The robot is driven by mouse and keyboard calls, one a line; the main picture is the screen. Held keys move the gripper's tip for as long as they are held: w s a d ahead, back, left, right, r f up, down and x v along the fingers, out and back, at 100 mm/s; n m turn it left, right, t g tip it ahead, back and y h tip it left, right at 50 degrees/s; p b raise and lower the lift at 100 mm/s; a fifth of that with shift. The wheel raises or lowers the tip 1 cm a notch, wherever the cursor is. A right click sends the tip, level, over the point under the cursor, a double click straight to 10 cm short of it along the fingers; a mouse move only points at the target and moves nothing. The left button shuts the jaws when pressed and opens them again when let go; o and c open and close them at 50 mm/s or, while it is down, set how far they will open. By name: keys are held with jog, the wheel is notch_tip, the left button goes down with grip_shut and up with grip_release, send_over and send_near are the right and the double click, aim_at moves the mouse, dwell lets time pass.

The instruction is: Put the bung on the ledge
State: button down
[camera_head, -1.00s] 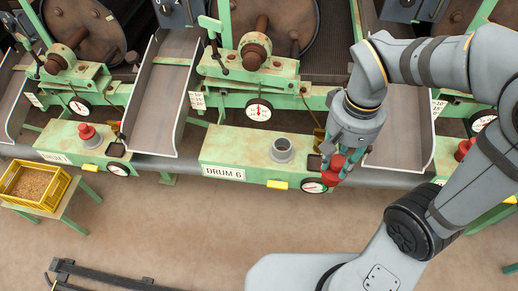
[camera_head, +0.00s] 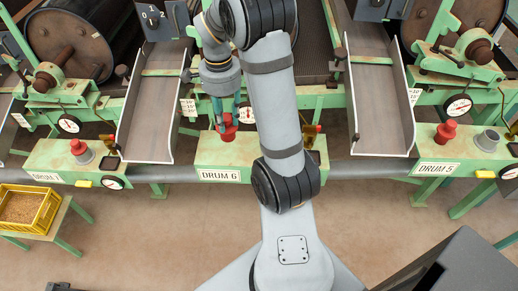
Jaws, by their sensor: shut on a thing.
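My gripper (camera_head: 226,115) points down and is shut on a red bung (camera_head: 227,132). The bung is over or at the back left part of the green ledge (camera_head: 210,157) labelled DRUM 6. I cannot tell whether the bung touches the ledge. My arm covers the ledge's middle right, and its grey socket is hidden. A second red bung (camera_head: 78,147) sits in the socket on the left drum's ledge (camera_head: 45,155). A third red bung (camera_head: 446,131) stands on the DRUM 5 ledge (camera_head: 425,150), beside an empty grey socket (camera_head: 487,140).
Sloping metal chutes (camera_head: 153,115) and (camera_head: 381,100) flank the DRUM 6 ledge. A yellow crate of grain (camera_head: 28,208) stands on a green stand at the left. A dark box (camera_head: 455,270) is at the lower right. A grey pipe runs below the ledges.

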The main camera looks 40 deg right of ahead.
jog(key=d+f+m, duration=0.3)
jog(key=d+m, duration=0.5)
jog(key=d, duration=0.2)
jog(key=shift+w+a+f+p, duration=0.3)
jog(key=shift+w+a+f, duration=1.05)
jog(key=shift+f, duration=0.45)
jog(key=shift+w+a+f+p, duration=0.35)
jog(key=shift+w+a+f, duration=0.8)
jog(key=shift+a+f, duration=0.5)
jog(key=shift+w+a+f+p, duration=0.3)
jog(key=shift+w+a+f, duration=0.95)
jog(key=shift+f, duration=0.7)
jog(key=shift+f, duration=0.15)
jog(key=c, duration=1.4)
grip_release()
jog(key=shift+w+r, duration=0.1)
jog(key=shift+r, duration=0.45)
notch_tip(320, 180, up, 11)
jog(key=shift+r, duration=0.15)
